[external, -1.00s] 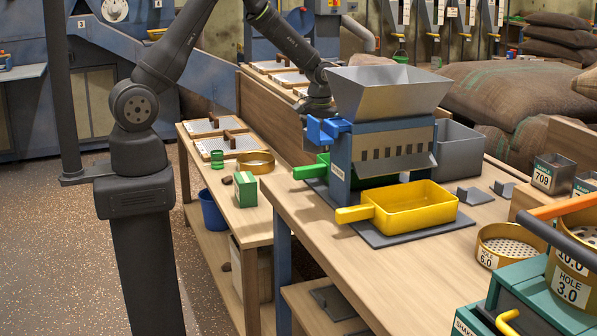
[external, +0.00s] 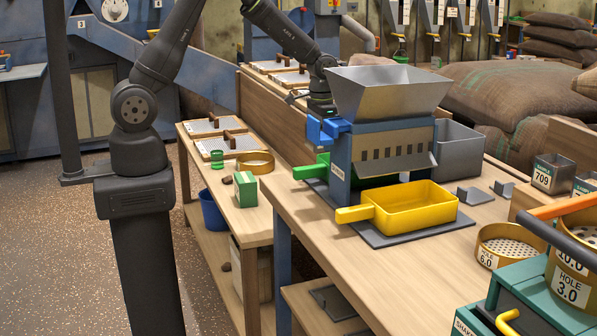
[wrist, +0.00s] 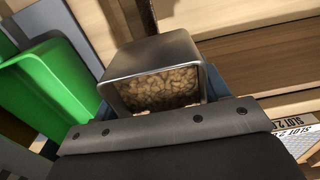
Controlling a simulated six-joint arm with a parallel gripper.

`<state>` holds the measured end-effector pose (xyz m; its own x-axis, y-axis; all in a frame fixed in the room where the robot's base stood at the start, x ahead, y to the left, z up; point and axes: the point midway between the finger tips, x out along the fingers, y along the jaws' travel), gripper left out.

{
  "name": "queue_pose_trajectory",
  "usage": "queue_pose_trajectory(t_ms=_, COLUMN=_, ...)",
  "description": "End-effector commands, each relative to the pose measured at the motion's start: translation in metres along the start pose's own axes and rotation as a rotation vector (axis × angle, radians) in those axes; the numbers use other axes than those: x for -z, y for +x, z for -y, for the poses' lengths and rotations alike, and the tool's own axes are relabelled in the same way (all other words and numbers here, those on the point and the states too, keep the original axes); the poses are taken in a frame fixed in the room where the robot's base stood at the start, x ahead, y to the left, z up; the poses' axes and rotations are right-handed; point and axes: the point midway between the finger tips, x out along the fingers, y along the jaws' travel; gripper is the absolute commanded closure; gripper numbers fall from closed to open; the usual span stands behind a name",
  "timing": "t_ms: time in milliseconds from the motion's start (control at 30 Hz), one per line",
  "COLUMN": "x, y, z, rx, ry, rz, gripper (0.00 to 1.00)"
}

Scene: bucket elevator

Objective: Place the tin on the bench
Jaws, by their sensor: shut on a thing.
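The tin (wrist: 150,62) is a square grey metal box in the wrist view, with pale brown beans or kernels visible inside its open mouth. My gripper (wrist: 158,104) is shut on it, and the tin sits just beyond the dark gripper body. The fingertips are mostly hidden. In the external view my gripper (external: 320,106) is behind the blue machine's metal hopper, and I cannot make out the tin there. The wooden bench (external: 440,290) carries the machine. In the wrist view, bare wood (wrist: 250,50) lies beyond the tin.
The hopper (external: 388,92) and blue frame (external: 345,160) stand close to my gripper. A yellow tray (external: 415,208) and a green tray (external: 315,171) sit at the machine; green also fills the wrist view's left (wrist: 50,90). A grey bin (external: 458,150) stands behind. The bench front is clear.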

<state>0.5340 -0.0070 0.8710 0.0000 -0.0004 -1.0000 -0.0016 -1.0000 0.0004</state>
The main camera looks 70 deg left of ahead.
Motion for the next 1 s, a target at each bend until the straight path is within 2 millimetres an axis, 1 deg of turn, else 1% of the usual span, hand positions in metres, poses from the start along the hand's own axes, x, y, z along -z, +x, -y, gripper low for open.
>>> queue_pose_trajectory(t_ms=33, x=-0.003, y=0.017, z=0.024, rx=0.000, ry=-0.011, rz=0.007, gripper=0.61)
queue_pose_trajectory(t_ms=200, x=-0.020, y=0.067, z=0.092, rx=-0.002, ry=-0.013, rz=0.006, gripper=0.61)
queue_pose_trajectory(t_ms=300, x=-0.035, y=0.093, z=0.127, rx=-0.002, ry=-0.011, rz=0.006, gripper=0.61)
queue_pose_trajectory(t_ms=400, x=-0.050, y=0.114, z=0.154, rx=-0.002, ry=-0.010, rz=0.004, gripper=0.61)
queue_pose_trajectory(t_ms=500, x=-0.062, y=0.129, z=0.173, rx=-0.002, ry=-0.007, rz=0.002, gripper=0.61)
queue_pose_trajectory(t_ms=633, x=-0.072, y=0.140, z=0.187, rx=-0.001, ry=-0.004, rz=-0.001, gripper=0.61)
queue_pose_trajectory(t_ms=867, x=-0.075, y=0.147, z=0.197, rx=0.000, ry=-0.003, rz=-0.001, gripper=0.61)
queue_pose_trajectory(t_ms=967, x=-0.077, y=0.158, z=0.214, rx=-0.001, ry=-0.007, rz=0.001, gripper=0.61)
queue_pose_trajectory(t_ms=1000, x=-0.077, y=0.163, z=0.223, rx=-0.001, ry=-0.008, rz=0.000, gripper=0.61)
